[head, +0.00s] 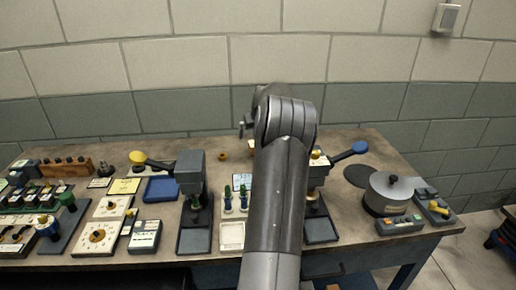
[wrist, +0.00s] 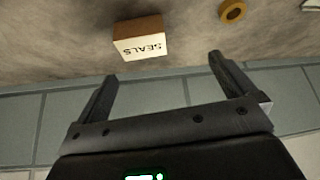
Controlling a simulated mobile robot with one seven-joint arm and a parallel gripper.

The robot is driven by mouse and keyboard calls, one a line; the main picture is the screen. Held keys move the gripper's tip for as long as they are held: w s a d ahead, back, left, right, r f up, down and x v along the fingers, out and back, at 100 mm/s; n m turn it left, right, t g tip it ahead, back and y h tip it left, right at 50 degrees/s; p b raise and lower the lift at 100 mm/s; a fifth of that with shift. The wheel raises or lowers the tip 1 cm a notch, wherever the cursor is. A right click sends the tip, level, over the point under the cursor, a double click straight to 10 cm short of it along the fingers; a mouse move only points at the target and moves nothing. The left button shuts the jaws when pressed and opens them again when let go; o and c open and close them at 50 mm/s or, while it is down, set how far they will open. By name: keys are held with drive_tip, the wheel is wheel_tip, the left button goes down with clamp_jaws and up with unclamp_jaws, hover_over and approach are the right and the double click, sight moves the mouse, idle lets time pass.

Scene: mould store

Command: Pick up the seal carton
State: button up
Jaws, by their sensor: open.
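The seal carton (wrist: 139,40) shows in the wrist view as a small brown box with a pale face lettered "SEALS", upside down in the picture. It stands on the worktop near the wall.
A yellow-brown ring (wrist: 232,11) lies beside the carton; it shows in the head view (head: 223,155) too. Lever presses (head: 191,172), a blue tray (head: 161,189) and a round grey pot (head: 388,192) crowd the bench. The block wall (head: 180,110) stands close behind.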

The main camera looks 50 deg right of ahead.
drive_tip(key=shift+m, duration=0.3)
drive_tip(key=d+f, duration=0.2)
drive_tip(key=f, duration=0.1)
drive_tip(key=d+f, duration=0.2)
drive_tip(key=f, duration=0.1)
drive_tip(key=shift+w+d, duration=0.1)
drive_tip(key=shift+d, duration=0.3)
drive_tip(key=shift+w+x, duration=0.2)
drive_tip(key=shift+x, duration=1.35)
drive_tip(key=shift+w+x, duration=0.2)
drive_tip(key=shift+x, duration=1.35)
drive_tip(key=shift+a+r, duration=0.1)
drive_tip(key=shift+r, duration=0.05)
drive_tip(key=c, duration=1.1)
drive_tip(key=shift+r, duration=0.15)
drive_tip(key=shift+c, duration=0.2)
